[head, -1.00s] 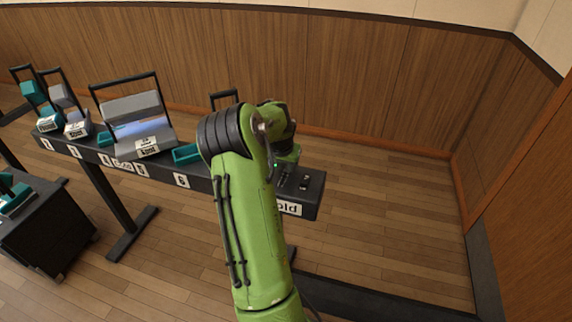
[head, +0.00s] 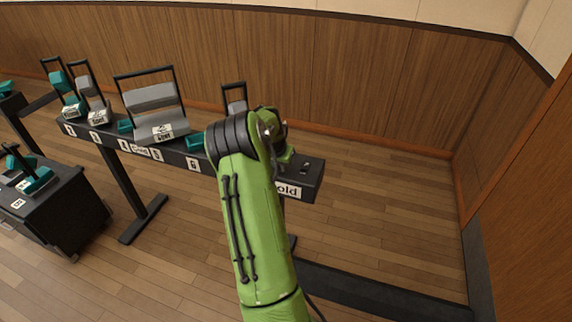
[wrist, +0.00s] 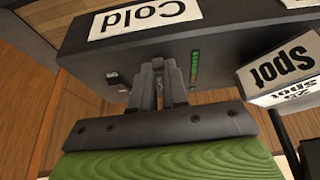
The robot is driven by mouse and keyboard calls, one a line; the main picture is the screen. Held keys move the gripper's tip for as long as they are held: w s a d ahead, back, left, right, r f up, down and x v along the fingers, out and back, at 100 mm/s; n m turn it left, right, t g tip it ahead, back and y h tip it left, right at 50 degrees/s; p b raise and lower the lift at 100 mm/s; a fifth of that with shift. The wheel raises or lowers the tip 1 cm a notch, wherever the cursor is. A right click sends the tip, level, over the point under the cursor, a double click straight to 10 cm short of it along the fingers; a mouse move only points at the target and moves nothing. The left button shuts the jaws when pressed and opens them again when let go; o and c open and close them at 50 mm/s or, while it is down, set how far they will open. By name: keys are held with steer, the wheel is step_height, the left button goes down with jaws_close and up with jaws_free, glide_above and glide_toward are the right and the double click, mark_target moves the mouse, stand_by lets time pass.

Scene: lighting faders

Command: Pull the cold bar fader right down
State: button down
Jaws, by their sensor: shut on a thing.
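The black console end with the white Cold label (wrist: 143,18) fills the upper wrist view. In the head view part of the label (head: 288,190) shows at the right end of the desk. My gripper (wrist: 170,78) has its fingertips close together at the console top, beside a lit green strip (wrist: 195,70). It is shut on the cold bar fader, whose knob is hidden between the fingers. In the head view my arm hides most of the gripper.
A small dark control (wrist: 115,80) sits beside the fingers; a small control (head: 305,168) also shows on the desk's right end in the head view. A Spot-labelled block (wrist: 280,65) stands close on the other side. Several lamps, including a wide grey one (head: 150,98), line the desk leftward.

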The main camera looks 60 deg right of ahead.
steer(key=shift+a, duration=0.2)
steer(key=shift+s, duration=0.1)
steer(key=c, duration=1.1)
jaws_free()
steer(key=shift+c, duration=0.2)
steer(key=p+v, duration=0.4)
steer(key=v, duration=1.1)
steer(key=shift+r, duration=0.35)
